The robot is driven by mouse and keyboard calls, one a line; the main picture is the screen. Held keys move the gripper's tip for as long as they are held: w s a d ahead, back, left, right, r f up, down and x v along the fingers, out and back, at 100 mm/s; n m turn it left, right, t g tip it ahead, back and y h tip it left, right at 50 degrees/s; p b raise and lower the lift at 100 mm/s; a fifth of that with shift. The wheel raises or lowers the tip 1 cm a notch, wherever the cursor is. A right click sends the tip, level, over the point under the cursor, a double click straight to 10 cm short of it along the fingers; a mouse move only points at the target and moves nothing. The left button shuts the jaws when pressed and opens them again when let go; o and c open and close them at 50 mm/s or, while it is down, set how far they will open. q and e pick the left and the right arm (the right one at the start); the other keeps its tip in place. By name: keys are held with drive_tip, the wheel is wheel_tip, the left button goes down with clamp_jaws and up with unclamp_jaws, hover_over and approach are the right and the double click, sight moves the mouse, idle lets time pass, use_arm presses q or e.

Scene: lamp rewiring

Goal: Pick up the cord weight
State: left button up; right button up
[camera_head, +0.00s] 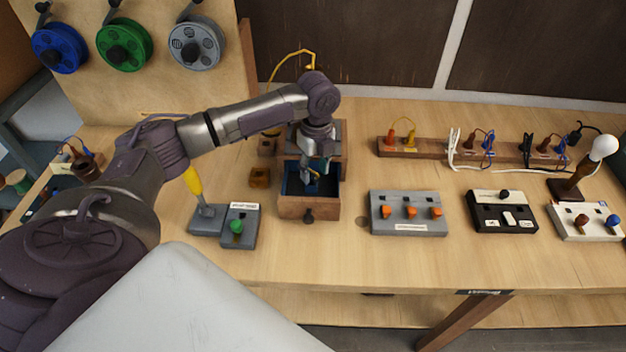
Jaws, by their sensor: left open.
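My left arm comes in from the left, and my left gripper (312,180) points down into an open wooden drawer (308,208) with a dark blue inside. The gripper is open. Its fingertips are small and partly hidden, and something small and blue and yellow shows around them. I cannot make out a cord weight for sure; whatever lies in the drawer under the gripper is mostly hidden. A small amber-brown block (260,177) stands on the table just left of the drawer, apart from the gripper. My right gripper is not in view.
A grey switch box with a green knob (237,227) stands left of the drawer. A grey box with orange switches (409,213), a black box (503,211) and a bulb lamp (580,171) stand to the right. A wooden rack (430,149) with cords runs behind. The front table strip is clear.

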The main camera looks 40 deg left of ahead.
sight(313, 183)
use_arm(q)
drive_tip(key=shift+f, duration=1.5)
drive_tip(key=c, duration=0.3)
clamp_jaws()
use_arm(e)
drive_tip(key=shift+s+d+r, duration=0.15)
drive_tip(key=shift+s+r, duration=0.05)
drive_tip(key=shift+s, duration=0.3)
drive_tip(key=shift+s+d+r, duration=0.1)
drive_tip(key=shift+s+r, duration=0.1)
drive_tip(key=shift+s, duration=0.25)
use_arm(q)
drive_tip(key=shift+r, duration=0.15)
